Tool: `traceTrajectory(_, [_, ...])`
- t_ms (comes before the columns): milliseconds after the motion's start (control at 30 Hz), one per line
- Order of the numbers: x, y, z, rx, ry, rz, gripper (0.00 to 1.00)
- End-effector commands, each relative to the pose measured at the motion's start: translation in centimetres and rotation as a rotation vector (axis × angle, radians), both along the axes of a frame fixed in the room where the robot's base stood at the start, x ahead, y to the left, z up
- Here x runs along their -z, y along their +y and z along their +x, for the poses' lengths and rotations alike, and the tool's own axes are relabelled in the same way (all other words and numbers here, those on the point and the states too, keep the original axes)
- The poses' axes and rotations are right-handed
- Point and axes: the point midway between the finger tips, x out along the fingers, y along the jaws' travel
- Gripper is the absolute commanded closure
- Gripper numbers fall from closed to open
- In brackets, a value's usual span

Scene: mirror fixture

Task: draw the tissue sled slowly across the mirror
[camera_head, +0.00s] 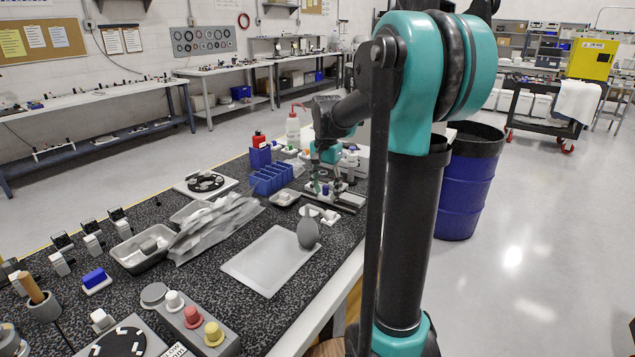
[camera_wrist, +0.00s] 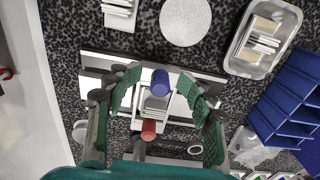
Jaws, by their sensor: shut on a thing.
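My gripper (camera_wrist: 158,88) points down over a flat metal fixture with bright strips (camera_wrist: 212,78). Its two green fingers stand on either side of a small pale sled (camera_wrist: 153,104) with a blue knob (camera_wrist: 160,78), and are shut on it. A red knob (camera_wrist: 148,130) shows at its near end. In the head view my gripper (camera_head: 325,183) is at the fixture (camera_head: 348,200) on the far right part of the table. The fingers partly hide the sled. I cannot tell whether its underside touches the mirror surface.
Blue bins (camera_head: 268,180) stand left of the fixture. A small metal tray (camera_wrist: 262,68) and a pale round disc (camera_wrist: 186,22) lie near it. The table edge is close on the right.

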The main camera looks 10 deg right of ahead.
Motion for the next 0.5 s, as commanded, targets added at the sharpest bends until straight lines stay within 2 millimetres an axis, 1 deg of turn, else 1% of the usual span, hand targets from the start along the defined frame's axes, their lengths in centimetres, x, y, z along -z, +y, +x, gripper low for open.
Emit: traceTrajectory(500, [0.1,-1.5,-1.6,0.001,0.000,0.000,0.65])
